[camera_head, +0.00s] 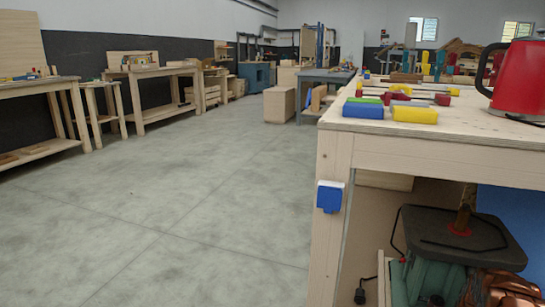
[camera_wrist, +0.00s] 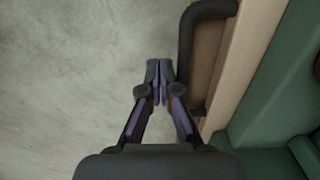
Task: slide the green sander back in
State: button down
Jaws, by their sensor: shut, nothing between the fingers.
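The green sander (camera_head: 418,284) sits low under the workbench at the lower right of the head view, with a dark square plate (camera_head: 450,240) on top. The lower part of it is cut off by the frame edge. In the wrist view, green surfaces that look like the sander (camera_wrist: 282,85) fill the right side. My gripper (camera_wrist: 160,70) is shut and empty, pointing over the grey floor. It is left of a pale wooden edge (camera_wrist: 246,62) and close beside a black bent bar or cable (camera_wrist: 186,50). My gripper is not visible in the head view.
The workbench (camera_head: 460,150) carries a red kettle (camera_head: 517,78), a yellow block (camera_head: 414,114) and a blue block (camera_head: 363,110). A blue box (camera_head: 330,196) is fixed to its front leg. Open floor (camera_head: 200,220) lies to the left.

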jog(key=shift+s+a+r+p, duration=0.15)
jog(key=shift+s+r+p, duration=0.3)
jog(key=shift+r, duration=0.35)
jog(key=shift+s+a+r+p, duration=0.15)
jog(key=shift+s+r+p, duration=0.25)
jog(key=shift+r, duration=0.35)
jog(key=shift+s+a+r+p, duration=0.15)
jog(key=shift+s+r+p, duration=0.15)
jog(key=shift+s+r, duration=0.35)
jog(key=shift+w+r, duration=0.15)
jog(key=shift+r, duration=0.1)
